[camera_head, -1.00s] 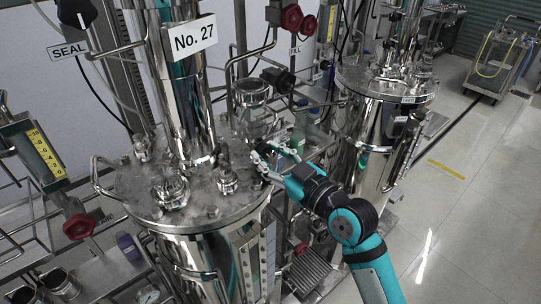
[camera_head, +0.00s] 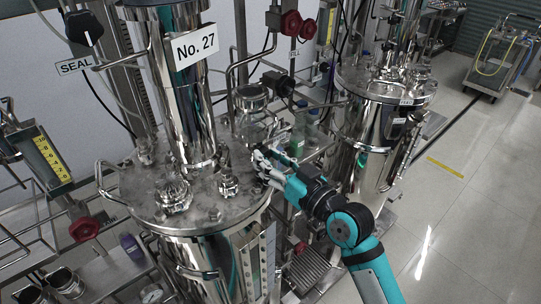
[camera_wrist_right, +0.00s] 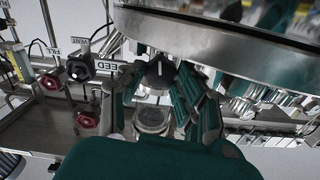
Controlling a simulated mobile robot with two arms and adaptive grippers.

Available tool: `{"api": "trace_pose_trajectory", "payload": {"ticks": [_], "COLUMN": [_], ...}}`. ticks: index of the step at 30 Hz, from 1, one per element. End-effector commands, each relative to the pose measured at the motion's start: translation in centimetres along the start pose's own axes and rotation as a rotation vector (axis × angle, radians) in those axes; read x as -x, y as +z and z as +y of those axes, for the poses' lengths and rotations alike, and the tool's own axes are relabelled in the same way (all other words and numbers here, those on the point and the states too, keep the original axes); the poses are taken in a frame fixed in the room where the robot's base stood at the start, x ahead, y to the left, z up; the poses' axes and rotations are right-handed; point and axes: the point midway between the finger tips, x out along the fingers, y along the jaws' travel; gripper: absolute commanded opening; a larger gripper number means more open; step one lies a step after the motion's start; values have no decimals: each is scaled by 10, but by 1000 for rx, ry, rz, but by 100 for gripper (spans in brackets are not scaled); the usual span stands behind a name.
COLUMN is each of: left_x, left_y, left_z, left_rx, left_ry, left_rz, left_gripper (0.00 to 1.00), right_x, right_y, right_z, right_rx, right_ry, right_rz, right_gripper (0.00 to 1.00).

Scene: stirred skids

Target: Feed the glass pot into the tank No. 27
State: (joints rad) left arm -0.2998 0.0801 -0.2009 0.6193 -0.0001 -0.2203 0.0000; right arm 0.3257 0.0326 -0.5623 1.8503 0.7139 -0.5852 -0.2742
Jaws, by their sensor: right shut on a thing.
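The tall steel tank (camera_head: 205,255) stands left of centre in the head view, with a "No. 27" sign (camera_head: 195,45) on its column. The glass pot (camera_head: 255,122), under a round metal cap (camera_head: 251,92), is mounted beside the tank's lid. My right gripper (camera_head: 262,163) is at the tank's right rim, below the pot in the picture. In the right wrist view its fingers (camera_wrist_right: 163,88) are shut around a black knob (camera_wrist_right: 158,73) with a white pointer line, next to a label partly reading "EED". A round metal fitting (camera_wrist_right: 151,120) shows beyond the fingers.
A black "SEAL" knob (camera_head: 84,28) is at upper left. Red handwheels (camera_head: 292,22) and pipes crowd the back. The floor at right (camera_head: 480,210) is open.

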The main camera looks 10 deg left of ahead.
Motion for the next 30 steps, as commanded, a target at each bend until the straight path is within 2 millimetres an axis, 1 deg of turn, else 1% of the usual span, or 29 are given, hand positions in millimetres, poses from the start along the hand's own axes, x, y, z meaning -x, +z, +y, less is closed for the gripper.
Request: {"api": "trace_pose_trajectory", "payload": {"ticks": [3, 12, 28, 29, 30], "left_x": [6, 12, 12, 12, 12], "left_y": [0, -1, -1, -1, -1], "left_z": [0, 0, -1, -1, -1], "left_rx": [0, 1, 1, 1, 1], "left_ry": [0, 0, -1, -1, -1], "left_rz": [0, 0, 0, 0, 0], "left_gripper": [56, 56, 56, 56, 56], "right_x": [0, 0, 0, 0, 0], "right_y": [-2, -1, 0, 0, 0], "right_z": [0, 0, 0, 0, 0], "right_rx": [-74, -200, -229, -228, -228], "right_ry": [1, 1, 0, 0, 0], "right_rz": [-1, 1, 0, 0, 0], "right_gripper": [1, 1, 1, 35, 40]}}
